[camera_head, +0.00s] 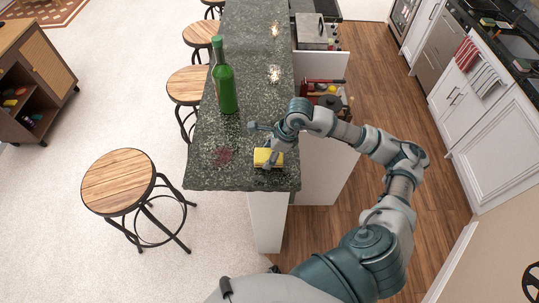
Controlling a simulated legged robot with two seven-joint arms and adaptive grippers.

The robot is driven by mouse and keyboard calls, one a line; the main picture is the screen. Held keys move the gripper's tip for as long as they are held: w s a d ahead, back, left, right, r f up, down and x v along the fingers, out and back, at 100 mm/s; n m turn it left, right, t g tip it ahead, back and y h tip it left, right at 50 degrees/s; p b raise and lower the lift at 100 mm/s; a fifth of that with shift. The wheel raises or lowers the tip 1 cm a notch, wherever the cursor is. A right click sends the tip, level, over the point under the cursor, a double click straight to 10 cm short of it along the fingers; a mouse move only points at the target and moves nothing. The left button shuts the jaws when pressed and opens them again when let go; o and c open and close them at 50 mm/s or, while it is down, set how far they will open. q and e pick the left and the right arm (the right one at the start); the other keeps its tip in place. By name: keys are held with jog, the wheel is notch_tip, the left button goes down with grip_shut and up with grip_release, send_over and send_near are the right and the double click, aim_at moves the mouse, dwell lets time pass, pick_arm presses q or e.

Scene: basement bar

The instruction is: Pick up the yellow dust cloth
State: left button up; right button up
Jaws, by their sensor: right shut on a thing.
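The yellow dust cloth (262,156) lies at the near right part of the dark green stone counter (210,178). My right gripper (268,161) is over the cloth and shut on it. The gripper's fingers partly cover the cloth, and I cannot tell whether it is clear of the counter. My right arm reaches in from the lower right. My left gripper is not in view.
A green bottle (224,80) stands upright on the counter, farther back and left of the cloth. A red patch (222,156) marks the counter left of the cloth. Glasses (274,73) stand farther back. Wooden stools (118,181) line the left side.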

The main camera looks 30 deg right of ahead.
notch_tip(320, 180, up, 2)
jog(key=shift+s+r+b, duration=0.15)
jog(key=shift+r+b, duration=0.1)
jog(key=shift+b, duration=0.15)
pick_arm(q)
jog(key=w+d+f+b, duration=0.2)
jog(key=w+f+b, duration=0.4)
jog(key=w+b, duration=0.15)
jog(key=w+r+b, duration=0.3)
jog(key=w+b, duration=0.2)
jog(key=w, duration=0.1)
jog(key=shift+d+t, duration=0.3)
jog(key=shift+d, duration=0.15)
pick_arm(e)
jog(key=s+a+r, duration=0.1)
jog(key=s+a, duration=0.9)
jog(key=s, duration=0.2)
jog(key=shift+r, duration=0.3)
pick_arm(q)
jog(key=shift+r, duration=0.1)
